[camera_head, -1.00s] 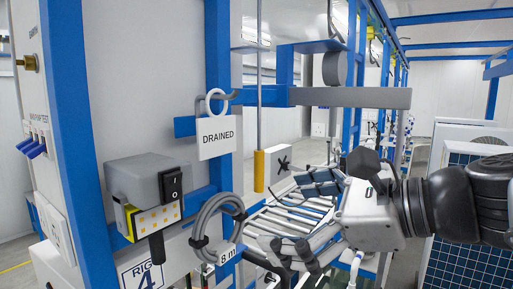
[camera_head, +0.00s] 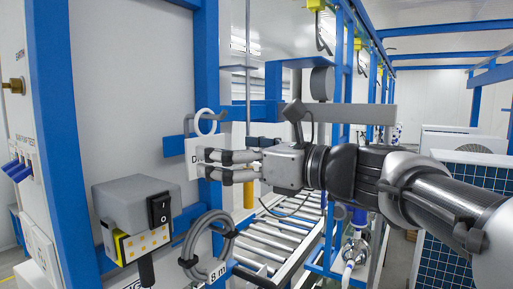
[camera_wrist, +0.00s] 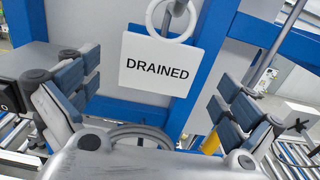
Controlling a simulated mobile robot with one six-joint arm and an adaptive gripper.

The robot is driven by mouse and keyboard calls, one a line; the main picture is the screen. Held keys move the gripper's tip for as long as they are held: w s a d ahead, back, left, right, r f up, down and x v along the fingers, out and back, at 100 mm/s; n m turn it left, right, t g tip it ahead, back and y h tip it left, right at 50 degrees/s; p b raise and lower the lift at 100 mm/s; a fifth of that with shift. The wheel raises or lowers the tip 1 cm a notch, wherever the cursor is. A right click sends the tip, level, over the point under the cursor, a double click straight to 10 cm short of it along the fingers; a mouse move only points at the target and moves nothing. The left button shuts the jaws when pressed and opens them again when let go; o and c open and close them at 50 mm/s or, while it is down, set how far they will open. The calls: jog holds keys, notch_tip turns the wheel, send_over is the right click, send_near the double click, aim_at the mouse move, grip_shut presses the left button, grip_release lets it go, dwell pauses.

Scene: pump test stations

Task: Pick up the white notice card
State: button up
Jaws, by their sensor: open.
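The white notice card (camera_wrist: 157,62), printed "DRAINED", hangs upright from a white ring (camera_wrist: 170,18) in the wrist view. In the head view the card (camera_head: 191,160) hangs by its ring (camera_head: 205,123) on the blue frame, partly hidden behind my fingers. My gripper (camera_head: 226,166) points left at the card. In the wrist view its fingers (camera_wrist: 150,92) are spread wide, one on each side of the card, with a clear gap to each edge. The card appears still ahead of the fingertips; whether anything touches cannot be told.
A blue post (camera_head: 207,60) stands behind the card. A yellow-ended rod (camera_head: 248,195) hangs to the right, above a roller conveyor (camera_head: 268,240).

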aim_at(206, 142)
jog(key=p+x, duration=0.1)
jog(key=x, duration=0.4)
jog(key=shift+w+a+r, duration=0.15)
jog(key=shift+w+a, duration=0.1)
jog(key=shift+a, duration=0.1)
jog(key=shift+d, duration=0.1)
jog(key=shift+s, duration=0.15)
jog(key=c, duration=1)
jog(key=shift+r, duration=0.15)
